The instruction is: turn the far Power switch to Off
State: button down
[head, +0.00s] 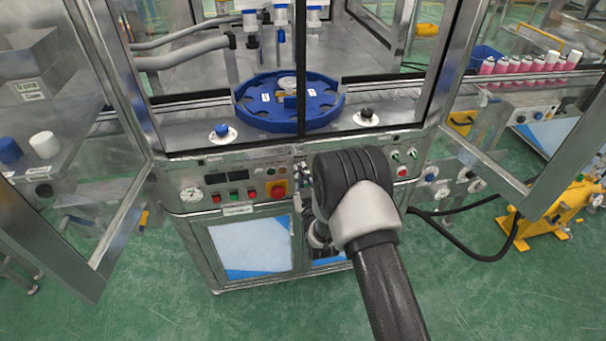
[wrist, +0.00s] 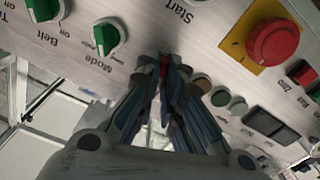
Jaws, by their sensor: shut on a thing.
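My gripper (wrist: 164,68) is at the machine's front control panel, its fingertips close together against the panel face. A narrow red part (wrist: 163,66) shows between the fingertips; it seems to be the Power switch, gripped by them. Its label and most of its body are hidden by the fingers, so its setting cannot be read. In the head view my arm covers most of the gripper and this part of the panel.
Green Mode (wrist: 109,36) and Belt (wrist: 44,8) knobs sit left of the fingers in the wrist view. A red emergency button (wrist: 273,42) on a yellow plate is to the right. Open glass doors (head: 93,140) flank the machine; a blue turntable (head: 262,118) is inside.

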jog(key=shift+f+n, duration=0.1)
jog(key=shift+n, duration=1)
jog(key=c, duration=1.7)
grip_release()
jog(key=v, duration=1.2)
